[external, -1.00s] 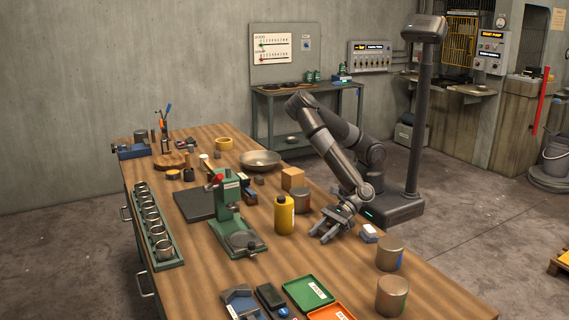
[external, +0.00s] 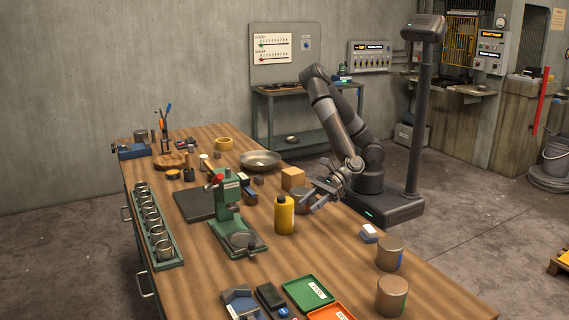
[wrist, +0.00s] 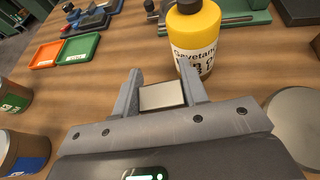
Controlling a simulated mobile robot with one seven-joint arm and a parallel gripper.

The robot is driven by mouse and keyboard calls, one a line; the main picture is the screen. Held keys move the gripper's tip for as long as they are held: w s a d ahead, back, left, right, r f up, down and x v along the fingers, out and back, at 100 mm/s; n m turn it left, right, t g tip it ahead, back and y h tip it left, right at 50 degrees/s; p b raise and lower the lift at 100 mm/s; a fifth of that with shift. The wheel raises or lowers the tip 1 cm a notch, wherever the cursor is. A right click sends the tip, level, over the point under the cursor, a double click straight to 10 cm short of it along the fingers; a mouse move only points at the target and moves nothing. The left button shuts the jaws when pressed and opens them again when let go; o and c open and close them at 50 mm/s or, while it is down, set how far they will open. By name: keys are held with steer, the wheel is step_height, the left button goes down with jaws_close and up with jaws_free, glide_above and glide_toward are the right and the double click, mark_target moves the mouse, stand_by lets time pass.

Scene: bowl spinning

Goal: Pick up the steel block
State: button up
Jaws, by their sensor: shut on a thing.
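The steel block (wrist: 162,96) is a small grey metal block with a pale top face. In the wrist view it sits between the two fingers of my gripper (wrist: 160,84), which is shut on it. In the external view my gripper (external: 316,201) is raised above the right edge of the wooden workbench (external: 345,265), just right of the yellow bottle. I cannot make out the block in that view.
The yellow bottle (external: 284,215) stands close ahead of my fingers.

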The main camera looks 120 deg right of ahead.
steer(key=shift+d+r, duration=0.5)
steer(key=shift+d, duration=0.35)
steer(key=shift+d+r, duration=0.5)
steer(key=shift+d, duration=0.3)
steer(key=shift+d+r, duration=0.5)
steer(key=shift+d, duration=0.35)
